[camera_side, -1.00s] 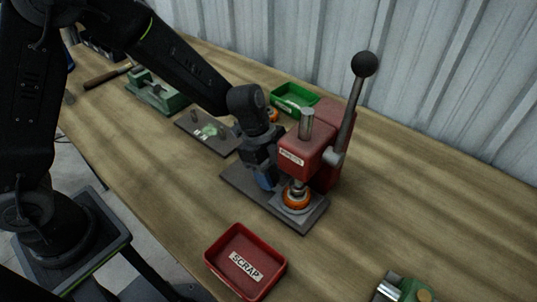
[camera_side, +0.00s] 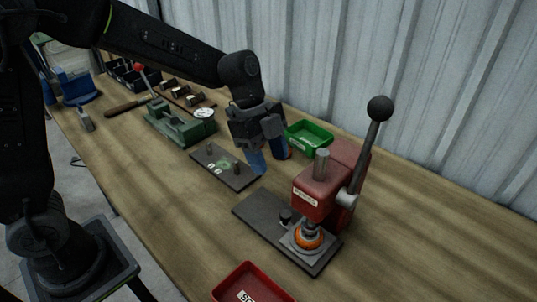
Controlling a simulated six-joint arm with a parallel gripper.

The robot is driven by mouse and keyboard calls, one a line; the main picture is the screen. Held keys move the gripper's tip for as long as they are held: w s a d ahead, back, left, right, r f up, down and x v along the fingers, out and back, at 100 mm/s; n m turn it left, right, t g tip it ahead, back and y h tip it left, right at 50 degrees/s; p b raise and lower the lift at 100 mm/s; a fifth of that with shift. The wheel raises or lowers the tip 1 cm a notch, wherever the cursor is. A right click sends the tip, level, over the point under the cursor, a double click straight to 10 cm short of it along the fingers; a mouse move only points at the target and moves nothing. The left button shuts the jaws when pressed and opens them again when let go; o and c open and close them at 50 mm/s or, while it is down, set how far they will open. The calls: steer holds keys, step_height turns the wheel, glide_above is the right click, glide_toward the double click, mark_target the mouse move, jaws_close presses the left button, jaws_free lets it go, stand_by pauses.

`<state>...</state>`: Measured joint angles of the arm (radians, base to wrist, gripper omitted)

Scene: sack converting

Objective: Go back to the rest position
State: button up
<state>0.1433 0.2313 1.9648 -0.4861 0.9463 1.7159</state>
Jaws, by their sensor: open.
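My gripper (camera_side: 268,160) is open, its blue fingertips pointing down. An orange ring-shaped part (camera_side: 308,238) sits under the press ram on a light square block. Nothing shows between my fingers, though the gap is partly hidden.
A green tray (camera_side: 322,142) stands behind my gripper. A red scrap tray (camera_side: 235,285) is cut off at the bottom edge. A green vise-like fixture (camera_side: 172,125), a file-like tool (camera_side: 128,107) and blue bins (camera_side: 78,90) are at the left. The right side of the table is clear.

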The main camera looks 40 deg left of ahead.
steer(key=s+a+r+n+t+y, duration=0.2)
steer(key=s+a+n, duration=0.3)
steer(key=s+n, duration=0.4)
steer(key=s+a+r+n+t+y, duration=0.2)
steer(key=s+a+r+n, duration=0.3)
steer(key=s+n, duration=0.3)
steer(key=shift+s+a+n+t, duration=0.35)
steer(key=shift+a+n+t, duration=0.15)
steer(key=shift+a+t, duration=0.3)
